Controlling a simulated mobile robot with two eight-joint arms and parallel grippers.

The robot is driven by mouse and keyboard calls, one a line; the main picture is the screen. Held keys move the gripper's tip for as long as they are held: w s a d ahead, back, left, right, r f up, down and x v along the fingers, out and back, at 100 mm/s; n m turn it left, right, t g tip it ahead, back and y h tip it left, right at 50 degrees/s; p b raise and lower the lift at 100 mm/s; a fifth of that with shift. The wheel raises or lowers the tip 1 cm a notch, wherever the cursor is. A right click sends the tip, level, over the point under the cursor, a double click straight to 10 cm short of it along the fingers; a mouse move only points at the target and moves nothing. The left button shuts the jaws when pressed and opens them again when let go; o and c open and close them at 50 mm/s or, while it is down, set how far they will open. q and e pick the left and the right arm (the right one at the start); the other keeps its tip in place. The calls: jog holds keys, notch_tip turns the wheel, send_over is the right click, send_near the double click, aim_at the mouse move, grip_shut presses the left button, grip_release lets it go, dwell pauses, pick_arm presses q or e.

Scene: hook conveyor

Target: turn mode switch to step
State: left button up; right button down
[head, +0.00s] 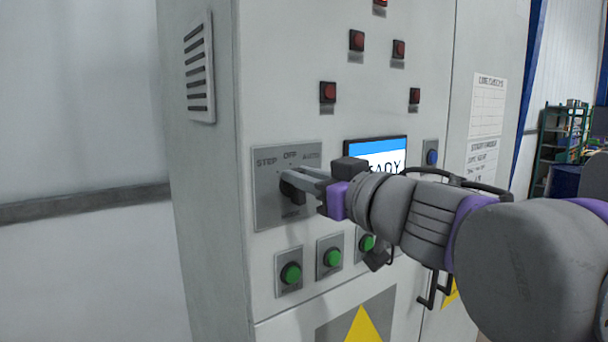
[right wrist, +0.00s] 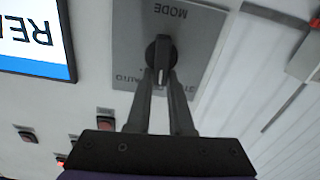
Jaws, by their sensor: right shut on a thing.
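The mode switch is a black knob (right wrist: 160,53) on a grey plate (head: 268,212) marked STEP, OFF and AUTO along its top, on the cabinet front. In the right wrist view, which is upside down, the knob's white pointer line points straight down, towards the top-centre OFF position between AUTO and STEP. My right gripper (head: 303,184) reaches in from the right. Its two fingers (right wrist: 161,82) are shut on the knob's pointer end, one on each side. In the head view the fingers hide most of the knob. My left gripper is in neither view.
A screen (head: 376,146) sits to the right of the plate, partly behind my right gripper. Green buttons (head: 290,273) are below, and red lamps (head: 328,92) above. A black door handle (head: 440,289) is below my right arm. Free space lies left of the cabinet.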

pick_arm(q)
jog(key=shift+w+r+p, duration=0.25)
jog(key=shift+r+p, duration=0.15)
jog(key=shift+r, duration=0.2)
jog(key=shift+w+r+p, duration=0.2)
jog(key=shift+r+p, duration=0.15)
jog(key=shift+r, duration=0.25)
pick_arm(e)
jog(key=shift+s+a+f+n, duration=0.1)
jog(key=shift+s+a+n, duration=0.05)
jog(key=shift+n, duration=1.1)
jog(key=shift+s+a+f+n, duration=0.1)
jog(key=shift+a+n, duration=0.1)
jog(key=shift+n, duration=1.1)
jog(key=shift+s+a+f+n, duration=0.1)
jog(key=shift+s+a+n, duration=0.05)
jog(key=shift+n, duration=1.1)
jog(key=c, duration=0.8)
grip_release()
